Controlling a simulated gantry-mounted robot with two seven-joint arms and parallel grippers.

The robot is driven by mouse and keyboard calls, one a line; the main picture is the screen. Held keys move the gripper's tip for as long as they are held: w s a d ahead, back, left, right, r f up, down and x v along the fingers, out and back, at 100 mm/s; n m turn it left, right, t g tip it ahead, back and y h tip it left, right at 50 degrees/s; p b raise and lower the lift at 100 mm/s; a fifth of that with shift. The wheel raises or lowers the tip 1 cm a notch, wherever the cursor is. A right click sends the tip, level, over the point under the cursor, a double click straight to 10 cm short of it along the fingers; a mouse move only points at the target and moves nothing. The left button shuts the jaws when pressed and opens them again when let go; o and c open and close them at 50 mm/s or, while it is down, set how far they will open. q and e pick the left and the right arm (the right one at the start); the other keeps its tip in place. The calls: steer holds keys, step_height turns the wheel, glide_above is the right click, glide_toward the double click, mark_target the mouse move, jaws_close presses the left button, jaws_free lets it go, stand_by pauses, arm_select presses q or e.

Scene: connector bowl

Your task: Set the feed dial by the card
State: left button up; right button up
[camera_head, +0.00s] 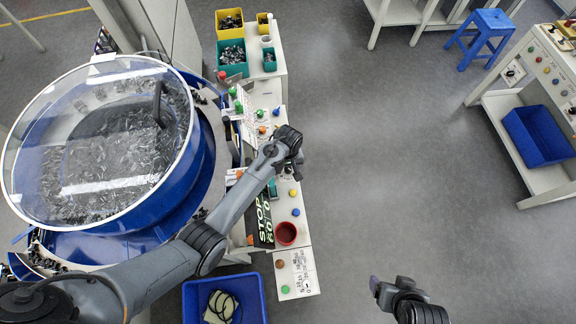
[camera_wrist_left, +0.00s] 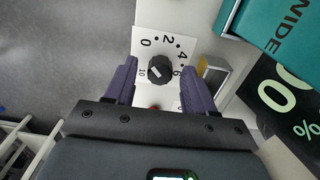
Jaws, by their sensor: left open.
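The feed dial is a black round knob (camera_wrist_left: 161,70) with a white pointer mark, on a white plate (camera_wrist_left: 151,32) with a printed number scale. My left gripper (camera_wrist_left: 162,63) is open, with its two purple fingers on either side of the knob in the wrist view; I cannot tell whether they touch it. In the head view the left gripper (camera_head: 296,158) is over the narrow console and hides the dial. A black sign with green print (camera_head: 264,221) lies beside it, and part of it shows in the wrist view (camera_wrist_left: 284,96). My right gripper (camera_head: 376,286) is over the floor, its jaw opening unclear.
The blue bowl feeder (camera_head: 190,178) with a clear lid fills the left. The console (camera_head: 297,250) carries coloured buttons and a red cup (camera_head: 286,233). A teal block (camera_wrist_left: 275,24) stands close to the dial.

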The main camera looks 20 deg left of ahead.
arm_select(q)
jaws_close()
stand_by(0.3)
